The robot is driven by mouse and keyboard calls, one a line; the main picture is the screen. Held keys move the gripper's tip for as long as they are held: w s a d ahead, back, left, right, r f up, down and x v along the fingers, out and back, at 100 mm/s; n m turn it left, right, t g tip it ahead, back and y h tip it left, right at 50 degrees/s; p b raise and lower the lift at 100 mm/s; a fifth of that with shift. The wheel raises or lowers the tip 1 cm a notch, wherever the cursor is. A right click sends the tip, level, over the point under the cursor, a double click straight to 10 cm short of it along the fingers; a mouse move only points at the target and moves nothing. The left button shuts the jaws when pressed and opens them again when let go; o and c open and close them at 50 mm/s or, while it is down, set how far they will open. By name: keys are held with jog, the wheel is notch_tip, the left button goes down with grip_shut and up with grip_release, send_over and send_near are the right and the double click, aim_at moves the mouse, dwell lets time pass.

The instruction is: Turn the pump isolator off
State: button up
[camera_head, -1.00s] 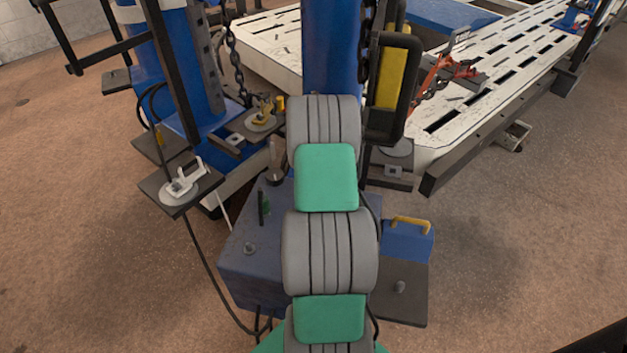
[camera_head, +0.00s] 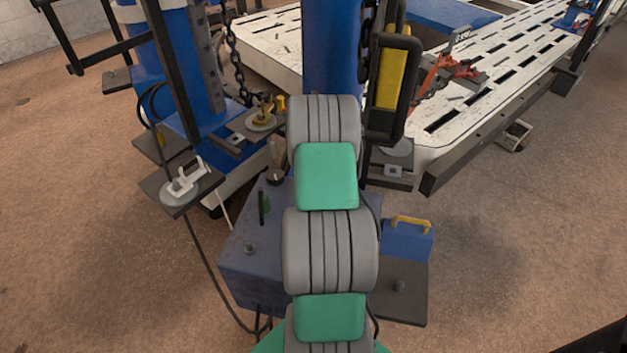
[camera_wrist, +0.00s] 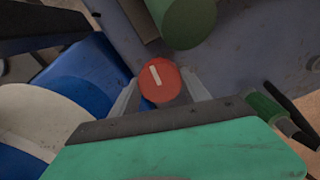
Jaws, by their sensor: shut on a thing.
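The pump isolator is a round red knob (camera_wrist: 160,82) with a pale bar across its face, seen in the wrist view. The bar is tilted slightly from the picture's vertical. My gripper (camera_wrist: 160,90) has one grey finger on each side of the knob and is shut on it. In the head view my grey and green arm hides the knob and my gripper. The blue pump box (camera_head: 250,275) shows beside and behind my arm.
A green cylinder (camera_wrist: 188,22) stands close above the knob in the wrist view. A blue case with a yellow handle (camera_head: 408,240) is right of my arm. A blue post (camera_head: 330,60) and white slotted bench (camera_head: 480,110) stand beyond. Open floor lies at right.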

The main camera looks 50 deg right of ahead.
jog(key=shift+r+n, duration=0.1)
jog(key=shift+n, duration=0.6)
jog(key=o, duration=1.1)
notch_tip(320, 180, up, 8)
jog(key=shift+f, duration=0.15)
